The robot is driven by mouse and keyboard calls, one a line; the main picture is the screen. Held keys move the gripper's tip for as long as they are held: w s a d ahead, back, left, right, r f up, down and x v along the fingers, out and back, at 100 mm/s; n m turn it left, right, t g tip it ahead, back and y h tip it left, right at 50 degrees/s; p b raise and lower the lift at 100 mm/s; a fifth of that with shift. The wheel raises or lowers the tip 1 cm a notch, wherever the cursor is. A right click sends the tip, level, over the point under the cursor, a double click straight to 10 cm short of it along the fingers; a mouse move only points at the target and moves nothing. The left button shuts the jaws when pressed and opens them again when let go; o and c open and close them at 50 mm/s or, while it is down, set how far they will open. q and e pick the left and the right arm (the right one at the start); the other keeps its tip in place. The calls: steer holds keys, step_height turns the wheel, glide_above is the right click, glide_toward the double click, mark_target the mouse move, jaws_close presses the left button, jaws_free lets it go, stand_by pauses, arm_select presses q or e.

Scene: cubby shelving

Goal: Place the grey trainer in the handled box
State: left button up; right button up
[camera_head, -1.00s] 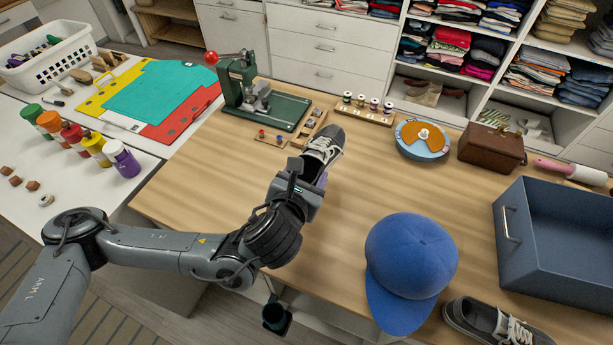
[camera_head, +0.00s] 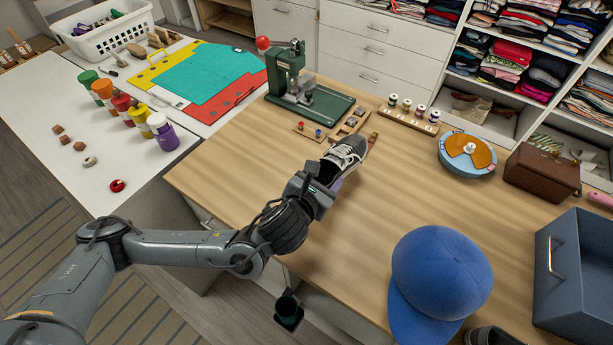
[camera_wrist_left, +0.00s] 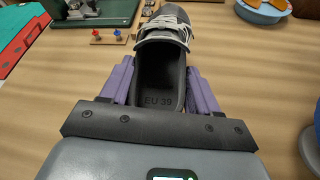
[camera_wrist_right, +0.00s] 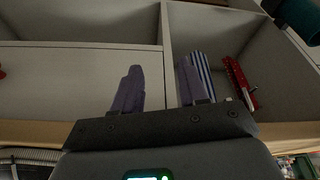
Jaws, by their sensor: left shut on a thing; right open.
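My left gripper (camera_head: 325,185) is shut on a dark grey trainer (camera_head: 345,154) with pale laces, at its heel end. In the left wrist view the trainer (camera_wrist_left: 163,72) sits between the purple fingers, its insole marked "EU 39", toe pointing away. I cannot tell whether it touches the table. The handled box (camera_head: 595,265), blue-grey and open-topped with a metal handle, stands at the right edge of the head view, partly cut off. My right gripper (camera_wrist_right: 160,85) shows only in its wrist view, open and empty in front of pale compartments.
A blue cap (camera_head: 440,275) lies between the held trainer and the box. Another dark shoe (camera_head: 490,337) shows at the bottom edge. A green press (camera_head: 300,85), a spool rack (camera_head: 408,116), a round blue-orange dish (camera_head: 467,155) and a brown case (camera_head: 543,172) stand farther back.

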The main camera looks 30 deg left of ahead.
arm_select(q)
steer(key=shift+w+a+f+p, duration=0.1)
steer(key=shift+w+a+f, duration=0.25)
steer(key=shift+a+f, duration=0.75)
steer(key=shift+w+a+f+p, duration=0.1)
steer(key=shift+w+a+f, duration=0.2)
steer(key=shift+a+f, duration=0.8)
steer(key=shift+w+a+f+p, duration=0.1)
steer(key=shift+w+a+f, duration=0.4)
steer(key=shift+f, duration=1.05)
steer(key=shift+s+a, duration=0.1)
steer(key=shift+s, duration=0.05)
steer(key=o, duration=1.5)
steer(key=shift+f, duration=0.1)
steer(key=shift+c, duration=0.2)
